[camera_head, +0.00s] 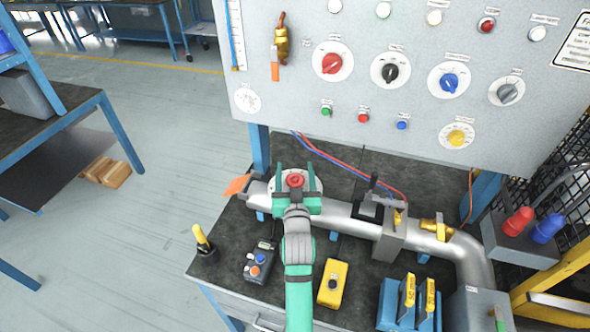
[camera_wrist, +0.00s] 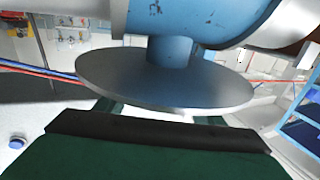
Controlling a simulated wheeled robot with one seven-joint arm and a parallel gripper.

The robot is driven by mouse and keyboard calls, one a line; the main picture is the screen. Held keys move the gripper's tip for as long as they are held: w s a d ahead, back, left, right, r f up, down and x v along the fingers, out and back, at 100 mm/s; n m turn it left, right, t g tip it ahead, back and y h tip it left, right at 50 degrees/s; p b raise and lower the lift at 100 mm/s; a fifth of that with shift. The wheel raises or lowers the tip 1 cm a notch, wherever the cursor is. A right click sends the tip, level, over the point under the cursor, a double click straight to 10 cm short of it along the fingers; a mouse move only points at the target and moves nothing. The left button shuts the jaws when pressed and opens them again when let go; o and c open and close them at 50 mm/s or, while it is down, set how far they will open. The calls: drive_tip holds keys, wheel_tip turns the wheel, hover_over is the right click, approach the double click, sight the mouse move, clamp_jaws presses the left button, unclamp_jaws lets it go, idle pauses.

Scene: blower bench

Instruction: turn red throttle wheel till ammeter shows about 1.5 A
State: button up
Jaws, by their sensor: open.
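My gripper (camera_head: 296,176) is teal and open, reaching over the metal pipe (camera_head: 341,217) on the bench. A small red round part (camera_head: 295,181), which looks like the throttle wheel, shows between its two fingers. The fingers stand on either side of it; I cannot tell whether they touch. A pale disc shows partly behind the gripper. In the wrist view a grey metal disc (camera_wrist: 165,80) on a bluish stem fills the middle, close above my dark green gripper body; no red wheel shows there. A small round white dial (camera_head: 247,101) is at the panel's lower left; its reading is too small to tell.
The upright grey panel (camera_head: 420,110) behind carries a red knob (camera_head: 332,63) and several others. An orange flap (camera_head: 237,185) is at the pipe's left end. A control box (camera_head: 260,263), a yellow box (camera_head: 333,284) and a blue holder (camera_head: 390,306) stand in front.

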drive_tip(key=shift+w, duration=0.45)
drive_tip(key=shift+c, duration=0.3)
drive_tip(key=c, duration=1)
drive_tip(key=shift+d+f+m+h, duration=0.15)
drive_tip(key=shift+m+h, duration=0.45)
drive_tip(key=shift+h, duration=0.5)
drive_tip(key=shift+d+m+g+h, duration=0.15)
drive_tip(key=shift+m+g+h, duration=0.15)
drive_tip(key=shift+m+h, duration=0.35)
drive_tip(key=shift+s+d+m+g+h, duration=0.1)
drive_tip(key=shift+d+m+g+h, duration=0.1)
drive_tip(key=shift+m+h, duration=0.5)
drive_tip(key=shift+s+d+m+g+h, duration=0.15)
drive_tip(key=shift+m+h, duration=0.1)
drive_tip(key=shift+h, duration=0.7)
